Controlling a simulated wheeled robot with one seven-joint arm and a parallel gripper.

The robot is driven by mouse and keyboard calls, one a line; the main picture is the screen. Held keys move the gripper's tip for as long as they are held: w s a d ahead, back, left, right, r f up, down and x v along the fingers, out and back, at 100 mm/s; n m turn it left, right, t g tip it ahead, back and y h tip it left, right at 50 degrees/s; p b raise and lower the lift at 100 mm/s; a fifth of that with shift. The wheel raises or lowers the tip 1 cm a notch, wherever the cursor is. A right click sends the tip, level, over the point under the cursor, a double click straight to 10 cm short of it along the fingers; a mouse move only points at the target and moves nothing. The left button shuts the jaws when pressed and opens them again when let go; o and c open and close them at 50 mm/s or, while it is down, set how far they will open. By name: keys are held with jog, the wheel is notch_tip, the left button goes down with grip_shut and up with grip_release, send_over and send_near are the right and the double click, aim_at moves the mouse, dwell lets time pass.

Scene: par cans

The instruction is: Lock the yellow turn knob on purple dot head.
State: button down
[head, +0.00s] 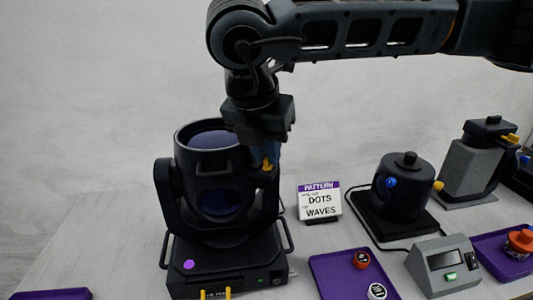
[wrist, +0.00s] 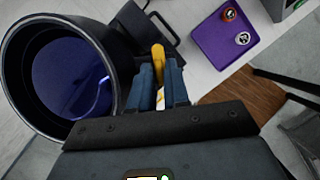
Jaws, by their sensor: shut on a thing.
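The purple dot head (head: 213,205) is a black moving-head lamp on the left, with a purple dot (head: 189,264) on its base. Its large round lens (wrist: 72,75) fills the left of the wrist view. The yellow turn knob (head: 267,165) sits on the right side of the head, at the top of the yoke arm. My gripper (head: 265,152) reaches down to it from above. In the wrist view the knob (wrist: 158,57) shows between the blue fingers of my gripper (wrist: 160,80), which are shut on it. The fingers partly hide the knob.
A pattern sign (head: 319,202) stands right of the head. A purple tray (head: 335,283) with small round pieces lies in front. A grey control box (head: 443,265), a black can lamp (head: 405,190) and another fixture (head: 480,160) stand farther right. Yellow clips (head: 215,294) show at the base front.

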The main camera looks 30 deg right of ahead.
jog(key=n+b, duration=0.1)
jog(key=b, duration=0.2)
jog(key=f+n+t+b, duration=0.1)
jog(key=n+b, duration=0.1)
jog(key=b, duration=0.2)
jog(key=shift+s+d+y, duration=0.1)
jog(key=shift+d+y, duration=0.05)
jog(key=shift+y, duration=0.25)
jog(key=n+y+b, duration=0.1)
jog(key=n+b, duration=0.1)
jog(key=b, duration=0.1)
jog(key=n+b, duration=0.2)
jog(key=b, duration=0.1)
jog(key=shift+d+r+n+t+y+b, duration=0.1)
jog(key=shift+r+n+t+y+b, duration=0.1)
jog(key=shift+n+t+y+b, duration=0.2)
jog(key=n+y+b, duration=0.1)
jog(key=n, duration=0.1)
jog(key=n+b, duration=0.2)
jog(key=shift+d+r+n+y, duration=0.2)
jog(key=shift+n+y, duration=0.1)
jog(key=shift+y, duration=0.1)
jog(key=n, duration=0.2)
jog(key=n+g+y, duration=0.1)
jog(key=n, duration=0.1)
jog(key=shift+r+n+y+b, duration=0.1)
jog(key=shift+n+y+b, duration=0.2)
jog(key=shift+n+b, duration=0.1)
jog(key=shift+d, duration=0.1)
